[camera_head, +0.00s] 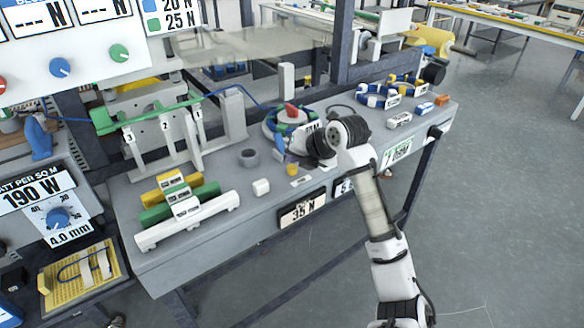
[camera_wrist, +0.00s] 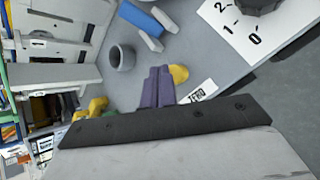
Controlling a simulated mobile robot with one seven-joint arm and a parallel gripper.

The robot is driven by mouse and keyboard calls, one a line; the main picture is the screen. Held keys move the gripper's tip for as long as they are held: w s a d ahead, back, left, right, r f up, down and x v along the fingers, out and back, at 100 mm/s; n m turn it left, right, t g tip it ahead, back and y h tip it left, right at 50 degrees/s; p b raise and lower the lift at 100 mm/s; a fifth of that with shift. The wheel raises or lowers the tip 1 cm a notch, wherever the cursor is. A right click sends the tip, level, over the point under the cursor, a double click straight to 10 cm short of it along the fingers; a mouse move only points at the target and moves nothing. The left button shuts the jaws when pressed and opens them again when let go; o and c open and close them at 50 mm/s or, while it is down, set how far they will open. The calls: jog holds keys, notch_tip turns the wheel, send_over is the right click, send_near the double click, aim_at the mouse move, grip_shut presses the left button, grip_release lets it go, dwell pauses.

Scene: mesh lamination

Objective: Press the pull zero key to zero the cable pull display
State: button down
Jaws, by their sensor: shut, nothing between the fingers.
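The yellow key (camera_head: 292,169) stands on the grey bench top, with a small white label (camera_head: 300,181) in front of it. In the wrist view the yellow key (camera_wrist: 180,73) shows just right of my fingertips, partly hidden by them, and the label (camera_wrist: 202,91) reads ZERO. My gripper (camera_wrist: 159,72) is shut and empty, its purple fingers close beside the key; I cannot tell whether they touch it. In the head view my gripper (camera_head: 291,156) is just above the key. A display (camera_head: 302,210) on the bench's front edge reads 35 N.
A grey ring (camera_head: 249,157) and a white block (camera_head: 261,187) lie left of the key. A dial plate (camera_wrist: 256,28) marked 0, 1, 2 is at upper right in the wrist view. Coloured bars (camera_head: 180,205) lie at the bench's left.

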aim_at(295, 170)
jog(key=shift+f+b, duration=0.4)
jog(key=shift+b, duration=0.05)
jog(key=shift+f+b, duration=0.5)
jog(key=shift+b, duration=0.05)
dwell(0.7)
jog(key=shift+r, duration=0.1)
jog(key=shift+r+p, duration=0.4)
jog(key=shift+r, duration=0.45)
jog(key=shift+r+p, duration=1.3)
jog(key=shift+r, duration=1.25)
